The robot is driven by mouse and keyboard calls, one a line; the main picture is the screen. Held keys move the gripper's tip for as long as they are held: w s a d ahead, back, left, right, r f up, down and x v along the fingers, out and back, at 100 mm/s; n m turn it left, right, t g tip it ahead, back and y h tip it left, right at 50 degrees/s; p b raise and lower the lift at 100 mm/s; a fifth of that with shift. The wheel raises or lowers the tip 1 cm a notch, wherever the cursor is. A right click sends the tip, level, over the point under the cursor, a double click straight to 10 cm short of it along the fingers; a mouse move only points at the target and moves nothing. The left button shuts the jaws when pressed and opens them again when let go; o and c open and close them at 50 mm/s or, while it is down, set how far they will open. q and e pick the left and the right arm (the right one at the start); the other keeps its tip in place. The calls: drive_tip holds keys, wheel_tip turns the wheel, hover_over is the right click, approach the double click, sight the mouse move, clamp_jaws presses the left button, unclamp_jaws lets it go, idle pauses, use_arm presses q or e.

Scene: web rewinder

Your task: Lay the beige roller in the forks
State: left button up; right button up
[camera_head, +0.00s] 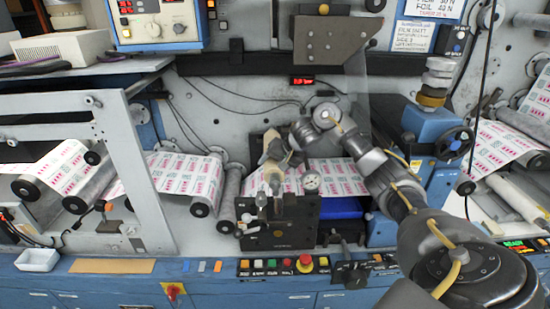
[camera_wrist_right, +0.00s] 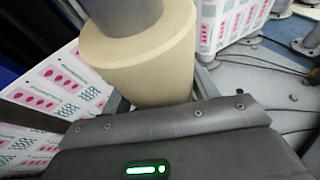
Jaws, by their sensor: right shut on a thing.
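The beige roller (camera_wrist_right: 138,62) fills the upper middle of the right wrist view, with a grey core (camera_wrist_right: 122,15) coming out of its upper end. In the head view the roller (camera_head: 272,174) is small and partly covered by my right gripper (camera_head: 272,160). My right gripper is shut on the roller and holds it above the printed web, near a black plate (camera_head: 283,222). Small metal parts (camera_head: 262,199) stand by the roller's lower end; I cannot tell whether these are the forks or whether the roller touches them. My left gripper is not in view.
Printed web (camera_head: 180,172) runs over grey rollers on both sides. A blue block with a handwheel (camera_head: 454,143) stands right of the black plate. A button panel (camera_head: 283,265) lies along the front, with a white tray (camera_head: 38,259) at left. A white frame (camera_head: 130,165) stands left.

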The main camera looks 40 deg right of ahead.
drive_tip(key=g+h+p, duration=0.1)
drive_tip(key=p, duration=0.1)
drive_tip(key=shift+r+n+h+p, duration=0.3)
drive_tip(key=shift+r+p, duration=0.05)
drive_tip(key=shift+r, duration=0.05)
drive_tip(key=shift+s+d+g+h+p, duration=0.15)
drive_tip(key=shift+d+g+h+p, duration=0.25)
drive_tip(key=shift+g+h+p, duration=0.3)
drive_tip(key=shift+f, duration=0.25)
drive_tip(key=shift+f, duration=2.05)
drive_tip(key=shift+f+b, duration=0.7)
drive_tip(key=shift+f, duration=1.6)
